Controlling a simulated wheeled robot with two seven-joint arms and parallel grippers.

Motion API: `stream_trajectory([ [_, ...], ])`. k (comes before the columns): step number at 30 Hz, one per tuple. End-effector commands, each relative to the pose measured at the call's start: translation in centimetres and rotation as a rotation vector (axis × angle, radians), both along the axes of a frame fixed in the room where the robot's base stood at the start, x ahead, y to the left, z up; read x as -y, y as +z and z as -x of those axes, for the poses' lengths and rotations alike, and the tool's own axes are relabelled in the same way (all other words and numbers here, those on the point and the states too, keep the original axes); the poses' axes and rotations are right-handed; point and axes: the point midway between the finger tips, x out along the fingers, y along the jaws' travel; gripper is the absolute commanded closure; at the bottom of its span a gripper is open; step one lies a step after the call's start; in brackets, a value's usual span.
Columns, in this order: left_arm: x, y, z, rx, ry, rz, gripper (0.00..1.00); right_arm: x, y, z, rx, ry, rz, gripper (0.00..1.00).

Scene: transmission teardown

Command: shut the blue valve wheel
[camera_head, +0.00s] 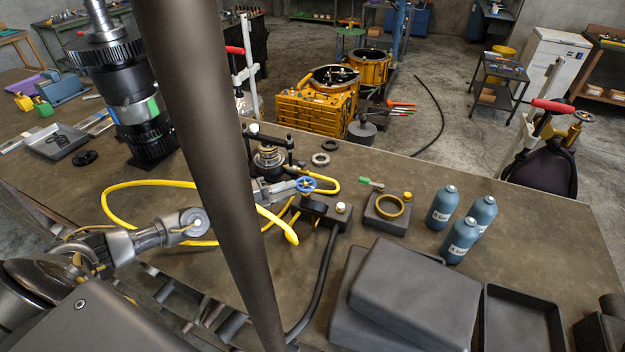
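The blue valve wheel (306,184) is small and spoked, near the middle of the camera_head view. It sits by a dark block with a yellow-white cap, among yellow hoses. My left arm comes in from the left, and part of it is hidden behind a thick dark bar. My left gripper (291,187) shows as grey metal just left of the wheel, with its tips at or very near the wheel's left rim. I cannot tell whether the fingers touch or grip it. My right gripper does not show.
A yellow hose (146,183) loops across the workbench (530,222). A spring fixture (268,157) stands behind the wheel. To the right are a dark block with a brass ring (388,207), blue bottles (442,207) and dark cases (415,290). A tall gear shaft (135,90) stands at left.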

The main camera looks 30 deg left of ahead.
Motion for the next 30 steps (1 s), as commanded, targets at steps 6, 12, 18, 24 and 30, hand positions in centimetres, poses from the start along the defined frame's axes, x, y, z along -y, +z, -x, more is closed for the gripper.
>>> stream_trajectory([
  [6, 2.8, 0.6, -3.3, 0.001, -0.002, 0.003, 0.79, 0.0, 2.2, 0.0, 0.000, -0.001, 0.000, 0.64],
  [12, 4.2, 0.3, -5.1, 0.001, -0.002, 0.002, 0.79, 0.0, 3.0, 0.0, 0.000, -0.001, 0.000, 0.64],
  [18, 4.7, 0.1, -5.6, 0.000, -0.004, 0.001, 0.79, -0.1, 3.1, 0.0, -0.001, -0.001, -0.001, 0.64],
  [24, 4.7, 0.1, -5.6, -0.001, -0.004, 0.001, 0.79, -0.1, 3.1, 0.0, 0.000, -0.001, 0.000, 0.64],
  [30, 4.7, 0.1, -5.6, 0.000, -0.004, 0.001, 1.00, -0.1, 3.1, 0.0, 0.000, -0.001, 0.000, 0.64],
])
